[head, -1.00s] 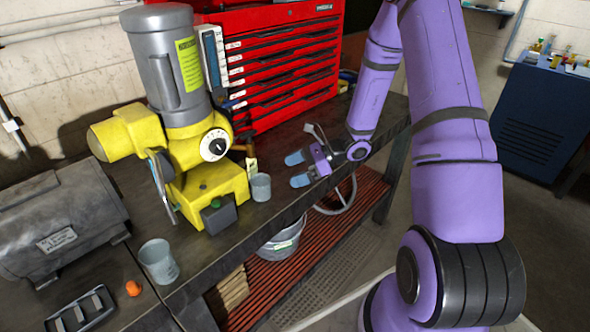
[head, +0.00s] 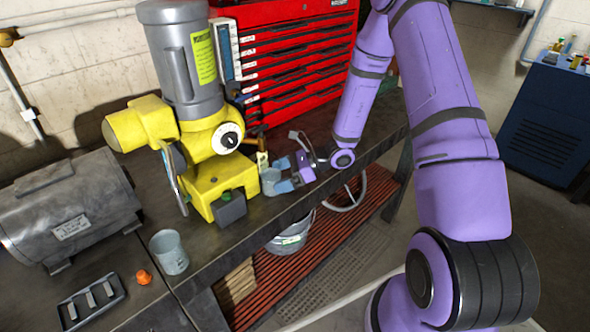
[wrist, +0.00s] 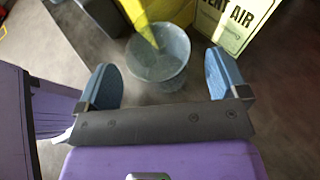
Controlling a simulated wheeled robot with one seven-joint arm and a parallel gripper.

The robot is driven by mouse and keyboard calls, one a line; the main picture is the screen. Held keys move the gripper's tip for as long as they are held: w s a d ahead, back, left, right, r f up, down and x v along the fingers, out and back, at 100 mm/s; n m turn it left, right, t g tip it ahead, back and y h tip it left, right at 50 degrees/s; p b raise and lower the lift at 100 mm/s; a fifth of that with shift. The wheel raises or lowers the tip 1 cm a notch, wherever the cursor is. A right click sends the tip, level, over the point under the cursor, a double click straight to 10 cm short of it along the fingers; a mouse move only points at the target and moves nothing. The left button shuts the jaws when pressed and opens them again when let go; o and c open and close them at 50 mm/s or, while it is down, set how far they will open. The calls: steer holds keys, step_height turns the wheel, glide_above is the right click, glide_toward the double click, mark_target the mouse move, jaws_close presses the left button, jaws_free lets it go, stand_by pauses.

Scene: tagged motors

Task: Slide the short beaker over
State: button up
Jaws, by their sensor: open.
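The short beaker (head: 270,182), grey-blue and open-topped, stands upright on the bench just right of the yellow machine's base. My gripper (head: 284,175) is open, low over the bench, and reaches toward the beaker from the right. In the wrist view the beaker (wrist: 159,58) sits centred between the two blue fingertips, at or just beyond their tips, with a gap on each side. A taller beaker (head: 169,252) stands on the bench at the front left, well away from my gripper.
The yellow machine (head: 212,180) with a grey cylinder stands close left of the short beaker. A yellow label card (wrist: 229,22) stands close by. A red tool chest (head: 300,65) is behind. The bench's front edge is near. A black tray (head: 92,300) and orange object (head: 143,277) lie front left.

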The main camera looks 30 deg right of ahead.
mark_target(280, 175)
steer(key=shift+x, duration=1.6)
steer(key=c, duration=1)
